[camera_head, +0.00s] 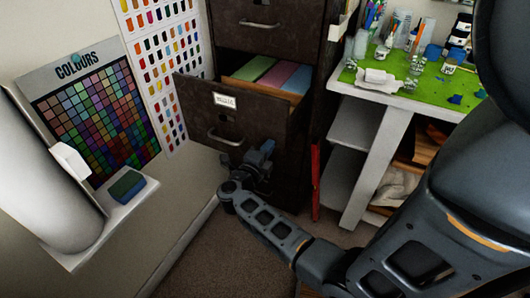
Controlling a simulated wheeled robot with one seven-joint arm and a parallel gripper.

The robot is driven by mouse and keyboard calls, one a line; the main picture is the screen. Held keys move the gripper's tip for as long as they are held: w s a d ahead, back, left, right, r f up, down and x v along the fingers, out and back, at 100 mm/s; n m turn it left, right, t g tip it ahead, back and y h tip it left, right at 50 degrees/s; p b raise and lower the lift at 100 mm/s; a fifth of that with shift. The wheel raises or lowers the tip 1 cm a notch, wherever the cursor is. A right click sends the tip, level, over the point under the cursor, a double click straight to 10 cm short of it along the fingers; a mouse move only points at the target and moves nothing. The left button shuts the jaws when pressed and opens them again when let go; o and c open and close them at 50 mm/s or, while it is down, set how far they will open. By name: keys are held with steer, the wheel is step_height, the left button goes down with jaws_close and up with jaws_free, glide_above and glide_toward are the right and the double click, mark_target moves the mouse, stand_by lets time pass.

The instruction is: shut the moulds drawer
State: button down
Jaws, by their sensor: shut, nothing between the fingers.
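The moulds drawer (205,113) is pulled out of a dark brown cabinet in the middle of the view. Its front carries a white label (225,99) and a metal handle (224,136). Green, blue and pink moulds (270,72) lie inside it. My gripper (266,148) is shut and empty, just below and to the right of the drawer's handle, near the drawer front's lower edge. I cannot tell whether it touches the drawer.
Another cabinet drawer (268,27) above is shut. A worktable (410,103) with a green mat, bottles and jars stands to the right. At left a ledge (80,240) holds a sponge (127,185). Carpeted floor (215,255) is clear below.

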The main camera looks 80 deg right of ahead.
steer(key=b+x, duration=0.6)
steer(key=x, duration=1.8)
steer(key=shift+s+d+f, duration=0.15)
steer(key=shift+s+d, duration=0.1)
steer(key=shift+d, duration=0.05)
steer(key=shift+s+d+b, duration=0.1)
steer(key=shift+d+b, duration=0.25)
steer(key=shift+d, duration=0.15)
steer(key=shift+s+r, duration=0.1)
steer(key=shift+r, duration=0.2)
